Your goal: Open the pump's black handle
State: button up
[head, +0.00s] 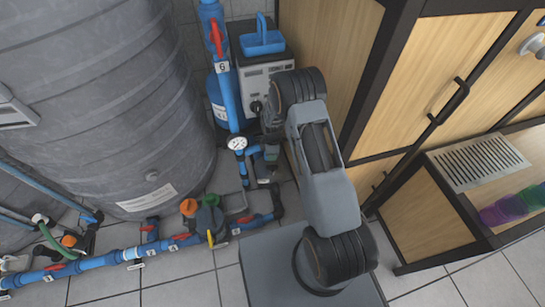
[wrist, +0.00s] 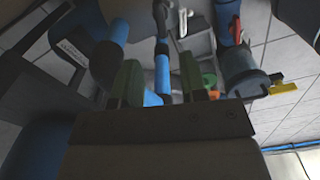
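The grey pump (head: 208,220) with orange and green caps stands low among the blue pipes in the head view. I take the blue-topped grey body (wrist: 240,72) in the wrist view, with red and yellow levers, to be the same pump. I cannot single out its black handle with certainty; a dark fitting (wrist: 160,14) shows at the top of the wrist view. I see no contact. In the head view my arm largely hides the gripper.
A large grey tank (head: 110,100) fills the left. A vertical blue pipe with a pressure gauge (head: 237,143) and a white-panelled unit (head: 266,82) stand close to my arm. A wooden cabinet (head: 425,95) bounds the right. Floor tiles (head: 185,290) are clear in front.

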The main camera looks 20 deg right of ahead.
jog(key=shift+r+p, duration=0.35)
jog(key=shift+r, duration=1.25)
jog(key=shift+o, duration=0.2)
